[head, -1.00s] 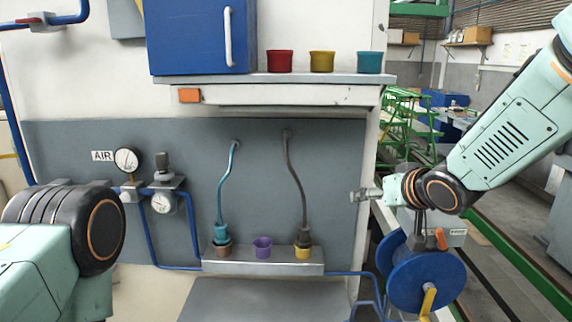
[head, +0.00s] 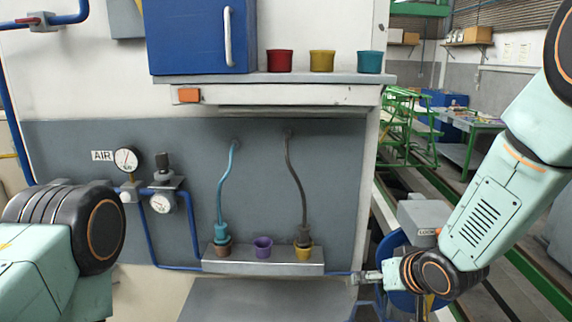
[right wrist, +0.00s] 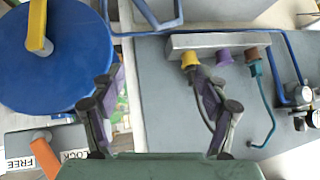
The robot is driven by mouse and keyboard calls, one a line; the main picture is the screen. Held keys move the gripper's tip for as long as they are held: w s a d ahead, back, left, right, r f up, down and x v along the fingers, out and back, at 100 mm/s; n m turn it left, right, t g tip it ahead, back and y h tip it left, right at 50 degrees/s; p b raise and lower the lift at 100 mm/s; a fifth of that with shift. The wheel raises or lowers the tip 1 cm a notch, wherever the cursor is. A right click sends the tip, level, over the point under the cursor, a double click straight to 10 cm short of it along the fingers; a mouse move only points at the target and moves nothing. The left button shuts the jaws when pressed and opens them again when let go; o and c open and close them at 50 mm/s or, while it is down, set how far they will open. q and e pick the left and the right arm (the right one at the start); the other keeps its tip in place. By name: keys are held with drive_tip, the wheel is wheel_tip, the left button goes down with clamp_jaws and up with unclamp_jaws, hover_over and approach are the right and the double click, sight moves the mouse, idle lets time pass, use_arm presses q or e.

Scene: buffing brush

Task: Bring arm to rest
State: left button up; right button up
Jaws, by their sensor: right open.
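My right gripper (head: 366,278) is low at the right end of the work panel, in front of the blue wheel (head: 395,250). In the right wrist view its two fingers (right wrist: 155,100) are spread apart with nothing between them. My right arm partly hides the wheel in the head view. The wheel also shows at the upper left of the right wrist view (right wrist: 55,60). My left arm shows at the left edge of the head view, but its gripper is out of frame.
A grey ledge (head: 262,268) holds a brown cup (head: 216,252), a purple cup (head: 263,247) and a yellow cup (head: 303,252). Red (head: 280,61), yellow (head: 321,61) and teal (head: 369,62) cups stand on the upper shelf. A lock box (head: 424,216) is beside my right arm.

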drive_tip(key=s+d+f+g+h, duration=0.1)
drive_tip(key=s+f+g, duration=0.4)
drive_tip(key=s+f, duration=1.4)
drive_tip(key=s, duration=0.4)
drive_tip(key=shift+d+m, duration=0.4)
drive_tip(key=shift+s, duration=0.15)
